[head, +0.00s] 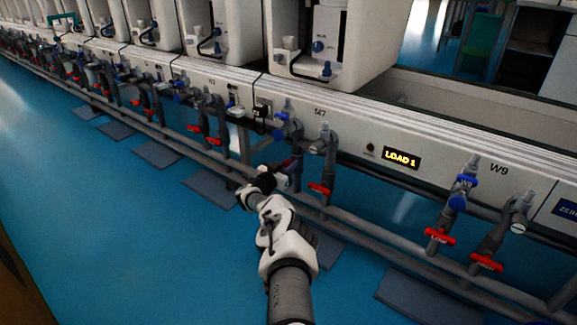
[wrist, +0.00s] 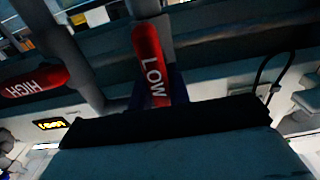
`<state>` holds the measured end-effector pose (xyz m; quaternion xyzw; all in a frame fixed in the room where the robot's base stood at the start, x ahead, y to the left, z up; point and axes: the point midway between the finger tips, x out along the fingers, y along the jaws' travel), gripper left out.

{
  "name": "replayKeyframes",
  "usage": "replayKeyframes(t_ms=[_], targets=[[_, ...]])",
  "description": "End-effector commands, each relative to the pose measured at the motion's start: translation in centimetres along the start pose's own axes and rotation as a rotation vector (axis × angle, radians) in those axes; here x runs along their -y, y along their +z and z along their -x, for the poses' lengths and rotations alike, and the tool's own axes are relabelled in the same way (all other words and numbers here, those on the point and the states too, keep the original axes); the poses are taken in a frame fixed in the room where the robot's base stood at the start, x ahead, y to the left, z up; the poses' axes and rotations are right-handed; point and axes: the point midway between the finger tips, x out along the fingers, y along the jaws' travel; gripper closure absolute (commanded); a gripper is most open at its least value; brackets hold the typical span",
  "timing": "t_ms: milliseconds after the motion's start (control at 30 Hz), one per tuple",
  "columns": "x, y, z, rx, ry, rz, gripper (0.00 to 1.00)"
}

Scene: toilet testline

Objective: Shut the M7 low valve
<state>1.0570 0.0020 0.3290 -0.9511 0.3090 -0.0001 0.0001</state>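The M7 low valve has a red handle marked LOW (wrist: 150,65), upright in the upper middle of the wrist view and roughly in line with the grey pipe behind it. In the head view, a small part of this red handle (head: 290,162) shows just beyond my gripper (head: 270,181). My gripper is at the lower pipes below the M7 label. In the wrist view its dark end (wrist: 170,122) lies just below the handle's lower end; contact cannot be told. The fingers are not clear enough to show open or shut. The M7 high valve's red handle (head: 320,188) is to the right.
The red HIGH handle (wrist: 35,82) is at the left of the wrist view. Long horizontal pipes (head: 350,222) run along the bench front. The W9 valves (head: 439,236) are farther right. The blue floor (head: 130,240) is open to the left.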

Motion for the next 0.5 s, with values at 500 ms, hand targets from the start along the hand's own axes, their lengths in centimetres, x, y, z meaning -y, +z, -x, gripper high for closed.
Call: replayKeyframes(t_ms=[500], targets=[[-0.16, -0.11, 0.05, 0.001, 0.0, -0.093, 1.0]])
